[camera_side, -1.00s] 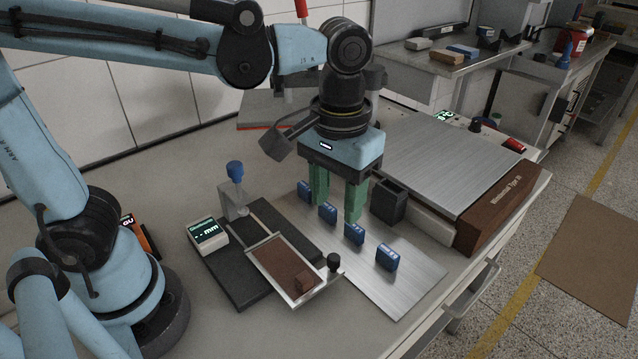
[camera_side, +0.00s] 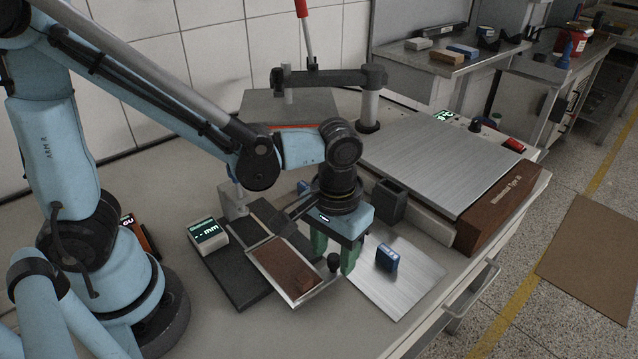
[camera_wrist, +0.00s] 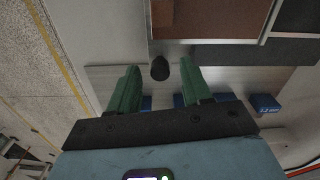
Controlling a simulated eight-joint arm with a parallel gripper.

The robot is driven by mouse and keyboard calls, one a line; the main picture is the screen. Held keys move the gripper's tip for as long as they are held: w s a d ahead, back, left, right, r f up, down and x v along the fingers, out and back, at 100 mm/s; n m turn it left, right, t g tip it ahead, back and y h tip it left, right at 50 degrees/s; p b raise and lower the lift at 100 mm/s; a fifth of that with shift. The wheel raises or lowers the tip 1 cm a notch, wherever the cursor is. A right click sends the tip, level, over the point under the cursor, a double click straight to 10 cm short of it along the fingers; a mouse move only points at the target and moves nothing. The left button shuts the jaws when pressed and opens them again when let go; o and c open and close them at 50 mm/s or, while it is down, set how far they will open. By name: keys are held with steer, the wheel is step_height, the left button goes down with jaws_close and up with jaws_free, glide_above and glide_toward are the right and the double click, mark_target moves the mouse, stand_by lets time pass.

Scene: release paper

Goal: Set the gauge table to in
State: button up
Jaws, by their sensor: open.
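The gauge table (camera_side: 278,258) is a brown plate in a metal frame. It sits toward the front of the gauge's dark base (camera_side: 238,287), beside a display (camera_side: 208,233) showing "-- mm". A black knob (camera_side: 333,260) stands at the table's right end. My gripper (camera_side: 335,254) is low, with its green fingers at the knob. In the wrist view, the open fingers (camera_wrist: 158,74) are on either side of the knob (camera_wrist: 160,67), with gaps showing. Contact cannot be told from here. A small brown block shows faintly on the table's near end.
A metal sheet (camera_side: 405,282) lies to the right with a blue block (camera_side: 387,257) on it; other blue blocks are partly hidden behind my gripper. A dark open box (camera_side: 389,202) stands behind. A large metal-topped unit (camera_side: 440,165) fills the back right.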

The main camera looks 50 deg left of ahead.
steer(key=shift+f, duration=0.2)
jaws_close()
stand_by(0.3)
steer(key=a, duration=0.9)
jaws_free()
